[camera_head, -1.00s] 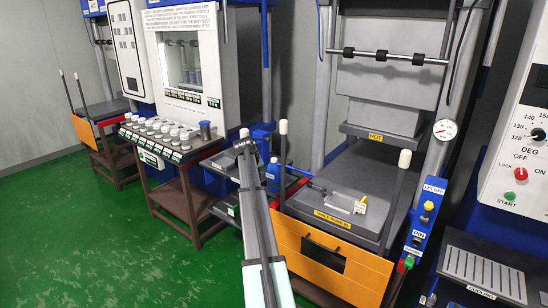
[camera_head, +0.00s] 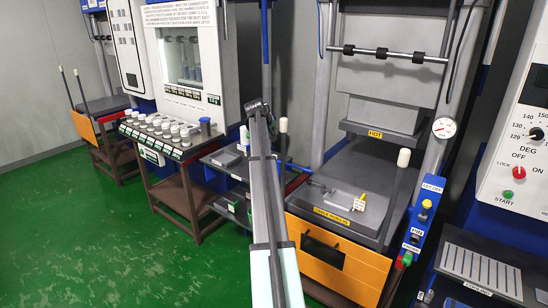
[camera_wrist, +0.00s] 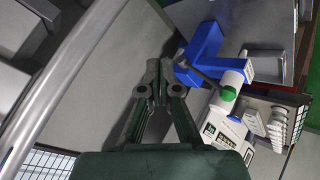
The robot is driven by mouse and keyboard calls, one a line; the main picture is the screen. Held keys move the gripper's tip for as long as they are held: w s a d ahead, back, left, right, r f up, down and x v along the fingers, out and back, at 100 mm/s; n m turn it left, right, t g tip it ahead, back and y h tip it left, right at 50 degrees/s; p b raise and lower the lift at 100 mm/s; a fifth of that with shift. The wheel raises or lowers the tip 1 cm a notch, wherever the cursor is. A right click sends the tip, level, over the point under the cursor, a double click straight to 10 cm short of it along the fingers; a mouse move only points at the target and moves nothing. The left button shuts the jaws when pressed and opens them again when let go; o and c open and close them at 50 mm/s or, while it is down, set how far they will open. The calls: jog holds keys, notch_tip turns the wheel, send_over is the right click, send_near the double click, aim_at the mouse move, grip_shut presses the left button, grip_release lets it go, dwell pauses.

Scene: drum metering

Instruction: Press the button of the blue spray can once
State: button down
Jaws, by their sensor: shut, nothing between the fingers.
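My gripper (camera_head: 257,105) is shut and empty, at the end of my raised arm, in front of the small shelf between the white cabinet and the orange-fronted press. In the wrist view its fingertips (camera_wrist: 159,72) are together, pointing up the picture. The blue spray can is not visible in the head view now; my arm covers the spot where it stood earlier. In the wrist view, a blue cylindrical piece with a white label (camera_wrist: 242,66), right of the fingertips, looks like the can. Its button cannot be made out. The fingers appear apart from it.
A white cylinder with a green end (camera_wrist: 228,94) is just below the blue piece in the wrist view. The orange-fronted press (camera_head: 340,258) with upright handles stands to the right of my arm. White-capped jars (camera_head: 160,127) line the cabinet ledge at left. The green floor is clear.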

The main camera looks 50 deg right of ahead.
jog(key=shift+f, duration=0.2)
jog(key=shift+f+b, duration=1.65)
jog(key=shift+f, duration=2.6)
jog(key=shift+f, duration=0.15)
jog(key=shift+f, duration=0.3)
jog(key=shift+f+b, duration=0.45)
jog(key=shift+r+p, duration=0.3)
jog(key=shift+r, duration=0.6)
jog(key=shift+r, duration=0.1)
